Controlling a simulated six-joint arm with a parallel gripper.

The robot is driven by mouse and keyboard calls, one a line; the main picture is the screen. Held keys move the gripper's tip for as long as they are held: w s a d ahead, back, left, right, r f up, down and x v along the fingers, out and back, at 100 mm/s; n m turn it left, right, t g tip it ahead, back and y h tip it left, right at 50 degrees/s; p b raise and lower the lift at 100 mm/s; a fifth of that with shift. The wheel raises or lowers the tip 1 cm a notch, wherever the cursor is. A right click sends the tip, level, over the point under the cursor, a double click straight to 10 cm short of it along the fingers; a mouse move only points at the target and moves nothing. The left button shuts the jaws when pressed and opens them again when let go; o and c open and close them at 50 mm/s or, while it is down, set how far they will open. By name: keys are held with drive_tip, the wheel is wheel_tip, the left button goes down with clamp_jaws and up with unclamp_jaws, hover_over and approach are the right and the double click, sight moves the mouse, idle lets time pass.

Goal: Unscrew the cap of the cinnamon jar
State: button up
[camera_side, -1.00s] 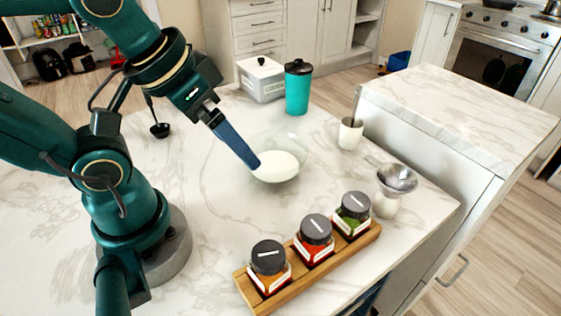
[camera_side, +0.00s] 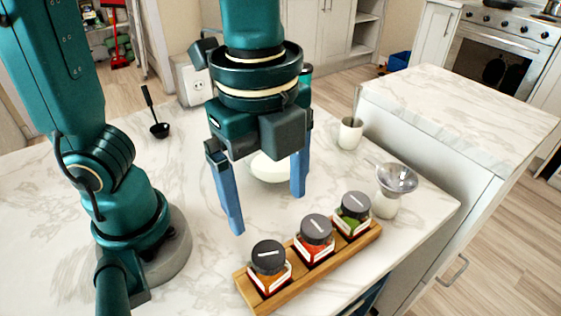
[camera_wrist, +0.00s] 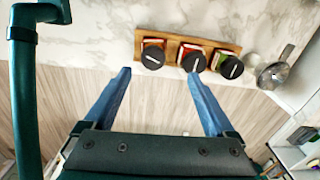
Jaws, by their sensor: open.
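The jar with orange-brown contents (camera_side: 270,265), most likely the cinnamon, stands upright at the left end of a wooden rack (camera_side: 312,262) in the side view. Its dark cap is on, and its label is too small to read. In the wrist view the jar at the rack's left end (camera_wrist: 153,56) shows mainly its cap. My gripper (camera_side: 267,212) is open and empty, pointing down above the counter, apart from the jars. In the wrist view my gripper (camera_wrist: 158,73) has its fingers spread, with the left-end jar beyond the gap between the tips.
A red jar (camera_side: 314,240) and a green jar (camera_side: 352,214), both capped, share the rack. A metal funnel (camera_side: 398,178) stands on a pale container at right. A cup (camera_side: 349,134) and black ladle (camera_side: 159,129) are farther back. A white bowl (camera_side: 270,168) is partly hidden behind my gripper.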

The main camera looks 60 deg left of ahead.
sight(268, 253)
drive_tip(key=shift+s+d+f+m, duration=0.3)
drive_tip(key=shift+s+d+f, duration=0.15)
drive_tip(key=shift+f, duration=3.9)
drive_tip(key=m, duration=0.6)
clamp_jaws()
drive_tip(key=n, duration=0.4)
